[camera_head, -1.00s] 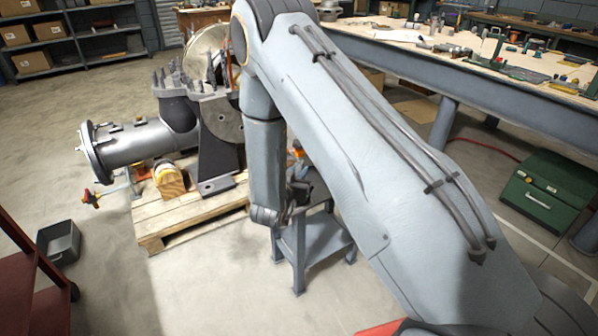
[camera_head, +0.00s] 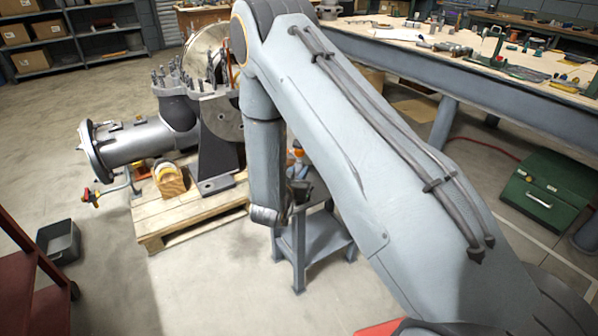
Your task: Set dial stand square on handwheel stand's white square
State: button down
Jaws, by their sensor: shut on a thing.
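My gripper (camera_head: 301,190) shows only as a dark shape just right of my wrist, above a small grey-blue stand. My arm hides much of it. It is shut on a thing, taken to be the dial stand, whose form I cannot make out. The low grey-blue stand (camera_head: 318,240) has legs and a flat top, partly covered by my arm. I cannot tell whether it is the handwheel stand. No white square is visible. A small orange and white thing (camera_head: 296,154) shows just above my gripper; I cannot tell what it is.
A wooden pallet (camera_head: 160,227) at left carries a large grey machine casing (camera_head: 150,142) with upright studs. A long workbench (camera_head: 400,61) with tools runs along the back right. A green box (camera_head: 548,195) is at right, a grey bin (camera_head: 60,241) at left.

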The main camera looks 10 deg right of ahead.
dwell(0.8)
jog(key=c, duration=1.6)
grip_release()
jog(key=shift+f, duration=0.1)
jog(key=shift+o, duration=1)
jog(key=shift+s+f, duration=0.1)
jog(key=shift+f, duration=0.05)
jog(key=shift+o, duration=1.2)
jog(key=shift+p+v, duration=0.7)
jog(key=shift+v, duration=0.75)
jog(key=p+v, duration=0.3)
jog(key=v, duration=0.3)
